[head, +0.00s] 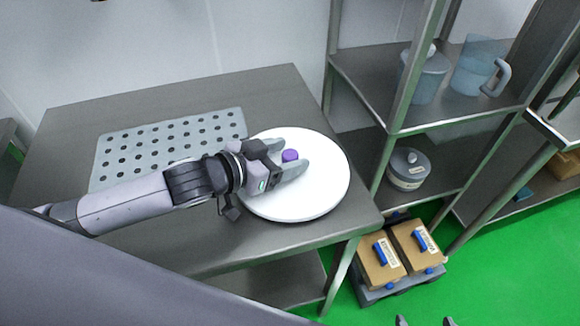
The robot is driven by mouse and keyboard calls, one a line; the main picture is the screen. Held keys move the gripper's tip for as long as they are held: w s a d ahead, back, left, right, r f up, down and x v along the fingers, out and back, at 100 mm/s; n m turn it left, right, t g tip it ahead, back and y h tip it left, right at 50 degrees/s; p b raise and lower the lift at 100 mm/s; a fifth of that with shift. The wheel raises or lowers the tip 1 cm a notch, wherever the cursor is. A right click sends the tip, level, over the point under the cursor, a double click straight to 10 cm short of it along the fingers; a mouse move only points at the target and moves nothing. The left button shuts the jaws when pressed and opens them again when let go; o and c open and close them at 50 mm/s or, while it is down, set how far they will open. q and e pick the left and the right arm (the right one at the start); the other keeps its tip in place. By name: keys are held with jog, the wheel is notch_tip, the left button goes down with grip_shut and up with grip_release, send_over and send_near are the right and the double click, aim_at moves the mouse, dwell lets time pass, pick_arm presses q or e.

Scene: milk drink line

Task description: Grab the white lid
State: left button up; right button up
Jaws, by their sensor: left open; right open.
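The white lid (325,192) is a large round white disc lying flat on the steel table. A small purple knob (290,155) shows near its middle. My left gripper (293,156) reaches over the lid from the left. Its fingers are open, one on each side of the knob; I cannot tell whether they touch it. The gripper covers part of the lid's left side. My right gripper (425,321) shows only as two spread fingertips at the bottom edge, over the green floor, open and empty.
A perforated grey mat (115,180) lies on the steel table (80,105), left of the lid. A metal shelf on the right holds a lidded jug (428,80), a clear pitcher (470,72) and a grey container (408,170). Cardboard boxes (378,270) stand low beside the table.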

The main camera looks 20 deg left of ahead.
pick_arm(q)
grip_shut()
